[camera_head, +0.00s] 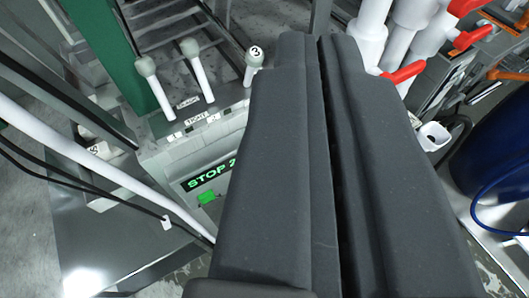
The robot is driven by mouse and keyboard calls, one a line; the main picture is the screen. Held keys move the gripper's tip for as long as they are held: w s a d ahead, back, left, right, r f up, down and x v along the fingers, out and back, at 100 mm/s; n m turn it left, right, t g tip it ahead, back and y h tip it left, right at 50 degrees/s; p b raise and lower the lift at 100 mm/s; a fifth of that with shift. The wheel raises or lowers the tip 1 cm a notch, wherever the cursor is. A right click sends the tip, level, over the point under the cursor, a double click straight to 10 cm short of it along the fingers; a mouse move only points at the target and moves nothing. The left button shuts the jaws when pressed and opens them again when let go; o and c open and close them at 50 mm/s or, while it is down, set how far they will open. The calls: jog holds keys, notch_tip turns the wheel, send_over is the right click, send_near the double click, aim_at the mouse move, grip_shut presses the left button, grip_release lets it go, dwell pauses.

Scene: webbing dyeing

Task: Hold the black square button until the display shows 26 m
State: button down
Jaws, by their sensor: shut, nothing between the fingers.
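My gripper (319,40) fills the middle and right of the view, its two dark fingers shut together with nothing visible between them. A grey control box (165,163) stands left of the fingers. Its dark display (208,175) shows green text that reads "STOP 2", with the rest cut off behind my left finger. The black square button is not visible; my fingers hide the right part of the panel. I cannot tell whether the fingertips touch anything.
Several levers with pale knobs (189,48) rise from the box top, one marked 3. White pipes with red valve handles (404,72) stand at the upper right. A blue drum (495,150) is at the right. A white pipe (95,165) crosses the left.

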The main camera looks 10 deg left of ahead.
jog(key=shift+w+a+r, duration=0.1)
jog(key=shift+w+a, duration=0.15)
jog(key=shift+w, duration=0.1)
jog(key=w+f+m+g+y+b, duration=0.1)
jog(key=w+f+m+g+y, duration=0.2)
jog(key=f, duration=1)
jog(key=w+f+m+g+y, duration=0.2)
jog(key=w+f+m, duration=0.2)
jog(key=f, duration=0.8)
jog(key=w+f+m+g+y+b, duration=0.1)
jog(key=w+f+m+g+y, duration=0.2)
jog(key=f, duration=1)
jog(key=w+d+f+m+t+y, duration=0.1)
jog(key=d+f+m+t, duration=0.2)
jog(key=f+m, duration=0.6)
jog(key=w+d+f+m+t+y+b, duration=0.1)
jog(key=d+f+m+t, duration=0.3)
jog(key=f+m, duration=0.5)
jog(key=shift+w+d+f+m+y, duration=0.3)
jog(key=shift+w+d+m, duration=0.1)
jog(key=shift+w+d, duration=0.3)
jog(key=shift+a, duration=0.1)
